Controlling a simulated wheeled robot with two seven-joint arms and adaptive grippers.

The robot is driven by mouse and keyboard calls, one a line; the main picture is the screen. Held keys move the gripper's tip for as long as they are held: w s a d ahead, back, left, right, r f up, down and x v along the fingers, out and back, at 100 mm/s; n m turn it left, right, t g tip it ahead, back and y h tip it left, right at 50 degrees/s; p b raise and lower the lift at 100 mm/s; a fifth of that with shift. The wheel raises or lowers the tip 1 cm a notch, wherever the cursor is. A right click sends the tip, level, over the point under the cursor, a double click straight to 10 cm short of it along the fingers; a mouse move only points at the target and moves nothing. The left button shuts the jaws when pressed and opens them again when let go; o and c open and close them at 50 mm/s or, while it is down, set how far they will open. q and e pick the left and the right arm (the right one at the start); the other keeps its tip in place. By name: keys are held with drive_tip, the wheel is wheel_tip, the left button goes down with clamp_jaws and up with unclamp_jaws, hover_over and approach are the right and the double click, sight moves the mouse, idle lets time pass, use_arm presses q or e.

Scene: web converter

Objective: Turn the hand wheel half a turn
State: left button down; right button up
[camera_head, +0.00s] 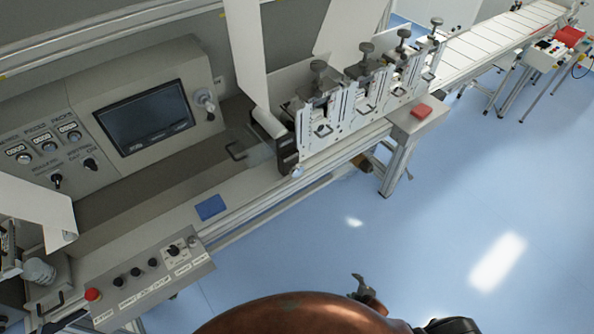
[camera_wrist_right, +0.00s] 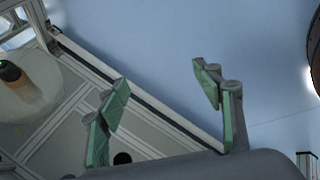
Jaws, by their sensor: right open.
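I cannot pick out the hand wheel with certainty. A small round metal knob with a stem (camera_head: 205,100) sticks out of the grey control panel to the right of its screen in the head view. My right gripper (camera_head: 363,287) is at the bottom centre, over the blue floor, well apart from the machine. In the right wrist view the right gripper (camera_wrist_right: 160,80) shows two green-padded fingers spread apart with nothing between them. My left gripper is not in view.
The grey control panel (camera_head: 150,72) stands at the left, and a button box (camera_head: 145,285) juts out at the front left. Clamp units (camera_head: 320,115) line the machine bed. A blue pad (camera_head: 210,207) lies on the front ledge. Blue floor (camera_head: 420,210) is open at the right.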

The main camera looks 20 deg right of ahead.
drive_tip(key=w+r+n+t, duration=0.2)
drive_tip(key=w+r+n, duration=0.2)
drive_tip(key=w+r, duration=0.45)
drive_tip(key=n+t+y+b, duration=0.3)
drive_tip(key=n+t+y, duration=0.45)
drive_tip(key=n, duration=1.55)
approach(298, 173)
drive_tip(key=x, duration=0.3)
drive_tip(key=w, duration=0.1)
drive_tip(key=w+a, duration=0.1)
drive_tip(key=w+h, duration=0.1)
drive_tip(key=shift+a+r+n+p, duration=0.2)
drive_tip(key=shift+r+n+p, duration=0.05)
drive_tip(key=shift+n+p, duration=0.05)
drive_tip(key=x, duration=0.3)
drive_tip(key=shift+w+f, duration=0.1)
drive_tip(key=shift+w, duration=0.1)
drive_tip(key=shift+w+a, duration=0.25)
drive_tip(key=shift+w, duration=0.3)
drive_tip(key=c, duration=1.2)
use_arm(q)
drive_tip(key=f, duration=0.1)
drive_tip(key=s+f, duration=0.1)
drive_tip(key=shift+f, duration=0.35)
